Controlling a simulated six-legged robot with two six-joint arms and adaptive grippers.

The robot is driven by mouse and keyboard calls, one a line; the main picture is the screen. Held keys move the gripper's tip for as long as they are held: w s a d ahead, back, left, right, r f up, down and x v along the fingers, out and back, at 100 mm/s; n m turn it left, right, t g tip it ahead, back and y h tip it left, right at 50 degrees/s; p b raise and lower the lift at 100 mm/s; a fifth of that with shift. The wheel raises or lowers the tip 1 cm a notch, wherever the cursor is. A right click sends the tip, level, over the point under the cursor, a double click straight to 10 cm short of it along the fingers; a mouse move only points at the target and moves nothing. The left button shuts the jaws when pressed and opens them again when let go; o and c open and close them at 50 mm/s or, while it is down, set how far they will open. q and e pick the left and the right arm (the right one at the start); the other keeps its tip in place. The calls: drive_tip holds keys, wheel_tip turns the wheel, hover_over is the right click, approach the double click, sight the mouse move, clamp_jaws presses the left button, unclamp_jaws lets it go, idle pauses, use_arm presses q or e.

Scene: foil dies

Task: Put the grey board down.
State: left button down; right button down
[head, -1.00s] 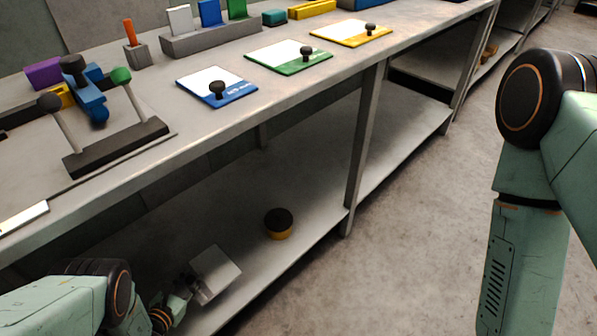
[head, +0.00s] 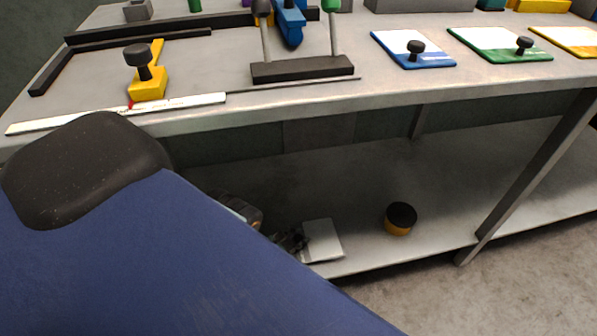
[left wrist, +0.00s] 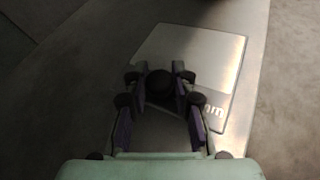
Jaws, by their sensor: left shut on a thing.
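The grey board (head: 325,240) is a pale square plate at the lower shelf, near its front edge. In the left wrist view the board (left wrist: 205,58) lies below my fingers, with a dark knob (left wrist: 160,84) and part of some lettering showing. My left gripper (head: 296,241) is at the board's left side in the head view, shut on its knob; it also shows in the left wrist view (left wrist: 160,90). I cannot tell whether the board touches the shelf or hangs just above it. My right gripper is out of view.
The lower shelf (head: 370,255) has free room around the board. A black and yellow round object (head: 400,218) stands to its right. The bench top (head: 215,80) above holds a blue board (head: 430,62), a green board (head: 500,45) and a yellow-based stamp (head: 148,88). A shelf leg (head: 535,170) stands right.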

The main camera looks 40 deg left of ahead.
use_arm(q)
drive_tip(key=shift+w+f+b, duration=0.1)
drive_tip(key=shift+f+b, duration=1.5)
drive_tip(key=shift+f, duration=0.3)
drive_tip(key=shift+r, duration=0.1)
drive_tip(key=c, duration=1.1)
unclamp_jaws()
